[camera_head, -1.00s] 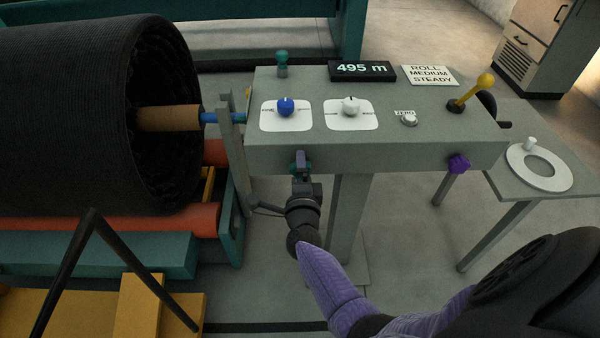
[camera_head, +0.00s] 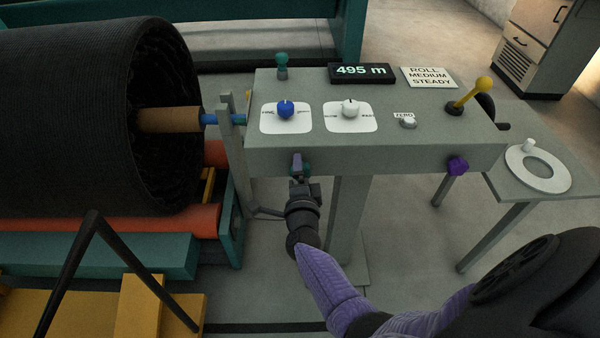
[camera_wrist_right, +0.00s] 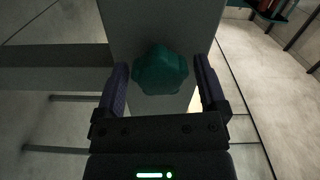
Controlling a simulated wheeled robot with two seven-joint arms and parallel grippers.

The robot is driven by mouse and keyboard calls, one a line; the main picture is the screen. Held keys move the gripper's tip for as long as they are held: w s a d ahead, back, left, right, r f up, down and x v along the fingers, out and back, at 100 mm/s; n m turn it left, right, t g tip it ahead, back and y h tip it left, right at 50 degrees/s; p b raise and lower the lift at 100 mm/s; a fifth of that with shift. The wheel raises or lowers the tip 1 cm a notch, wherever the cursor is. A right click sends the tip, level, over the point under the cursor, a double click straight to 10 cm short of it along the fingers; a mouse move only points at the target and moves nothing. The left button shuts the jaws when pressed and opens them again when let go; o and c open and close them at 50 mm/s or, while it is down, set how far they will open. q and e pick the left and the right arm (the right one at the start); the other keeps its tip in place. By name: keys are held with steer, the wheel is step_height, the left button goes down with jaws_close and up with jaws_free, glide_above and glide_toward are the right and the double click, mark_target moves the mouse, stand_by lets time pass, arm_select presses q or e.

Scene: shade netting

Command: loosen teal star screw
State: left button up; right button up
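The teal star screw (camera_wrist_right: 160,70) is on the front of the grey console, with a lobed head that faces the right wrist camera. In the head view it shows only as a bit of teal (camera_head: 307,170) behind my right gripper (camera_head: 298,166). In the wrist view my right gripper (camera_wrist_right: 163,86) is open, with one dark purple finger on each side of the screw. A gap shows between each finger and the lobes. The fingertips reach about level with the screw head. My left gripper is not in view.
The grey console (camera_head: 400,150) carries a blue knob (camera_head: 286,110), a white knob (camera_head: 350,109), a yellow lever (camera_head: 475,92) and a display (camera_head: 362,72). A purple star screw (camera_head: 458,166) is on its front right. A large black net roll (camera_head: 90,110) stands left.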

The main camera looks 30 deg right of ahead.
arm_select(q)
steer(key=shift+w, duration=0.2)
arm_select(e)
steer(key=p+v, duration=0.2)
steer(key=v, duration=0.3)
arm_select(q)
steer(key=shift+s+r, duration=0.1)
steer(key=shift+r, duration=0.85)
arm_select(e)
steer(key=shift+o, duration=0.3)
